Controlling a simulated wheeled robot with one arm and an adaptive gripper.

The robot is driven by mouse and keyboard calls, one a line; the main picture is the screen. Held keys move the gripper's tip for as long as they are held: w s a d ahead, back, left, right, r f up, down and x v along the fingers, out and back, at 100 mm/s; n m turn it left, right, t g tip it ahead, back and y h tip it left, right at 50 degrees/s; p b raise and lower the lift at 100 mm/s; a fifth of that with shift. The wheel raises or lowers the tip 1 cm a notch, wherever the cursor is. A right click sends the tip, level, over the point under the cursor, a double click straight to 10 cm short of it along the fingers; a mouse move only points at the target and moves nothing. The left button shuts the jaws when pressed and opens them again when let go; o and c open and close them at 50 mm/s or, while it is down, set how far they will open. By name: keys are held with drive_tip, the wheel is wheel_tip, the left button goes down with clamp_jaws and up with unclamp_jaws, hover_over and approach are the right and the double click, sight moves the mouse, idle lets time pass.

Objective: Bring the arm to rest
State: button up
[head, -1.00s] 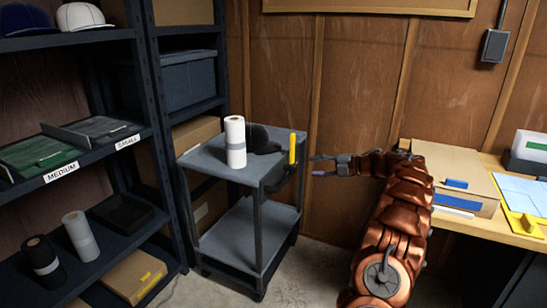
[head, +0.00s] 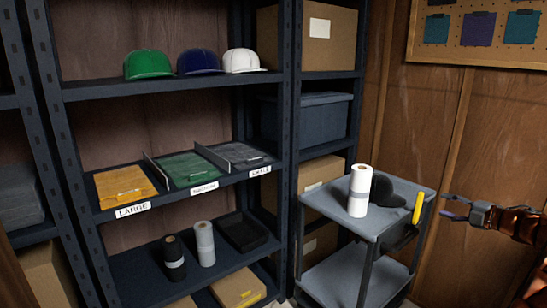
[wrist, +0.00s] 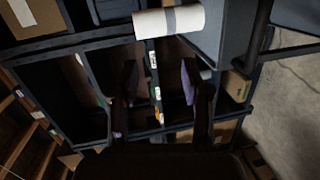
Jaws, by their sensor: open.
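My gripper (head: 456,208) is at the right edge of the head view, just right of the grey cart (head: 340,212). Its fingers point left toward the cart and are apart, with nothing seen between them. In the wrist view my gripper (wrist: 160,85) shows as two dark fingers spread apart, with the shelf behind them. My copper-coloured arm runs out of the head view at the right, so most of it is hidden.
The cart top holds a white roll (head: 359,190), a dark cap (head: 386,190) and a yellow-handled item (head: 418,207). A dark shelf unit (head: 180,85) with caps, trays and rolls stands left. Wooden wall (head: 470,130) lies behind my gripper.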

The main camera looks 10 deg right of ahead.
drive_tip(key=w+a+r+m+t+h, duration=0.1)
drive_tip(key=w+a+r+m+h, duration=0.4)
drive_tip(key=r+m, duration=0.25)
drive_tip(key=w+a+r+m+h, duration=0.4)
drive_tip(key=a+r+m+h, duration=0.2)
drive_tip(key=r, duration=0.2)
drive_tip(key=s+a+f+m+g, duration=0.3)
drive_tip(key=s+a+f+g, duration=0.2)
drive_tip(key=s+a+f, duration=0.35)
drive_tip(key=s+a+f+m+g, duration=0.4)
drive_tip(key=s+a+f, duration=0.2)
drive_tip(key=s+a, duration=0.4)
drive_tip(key=s+a+f+g+y, duration=0.25)
drive_tip(key=s+a, duration=0.35)
drive_tip(key=s, duration=0.6)
drive_tip(key=s+a+f+m+g+y, duration=0.1)
drive_tip(key=s+a+f+g, duration=0.3)
drive_tip(key=s+a, duration=0.55)
drive_tip(key=s+a+f+g+y, duration=0.2)
drive_tip(key=s+a+f+g, duration=0.15)
drive_tip(key=s, duration=1.05)
wheel_tip(320, 180, up, 17)
drive_tip(key=t+p, duration=0.1)
drive_tip(key=p, duration=1.4)
drive_tip(key=shift+w+f, duration=0.15)
drive_tip(key=shift+w, duration=0.15)
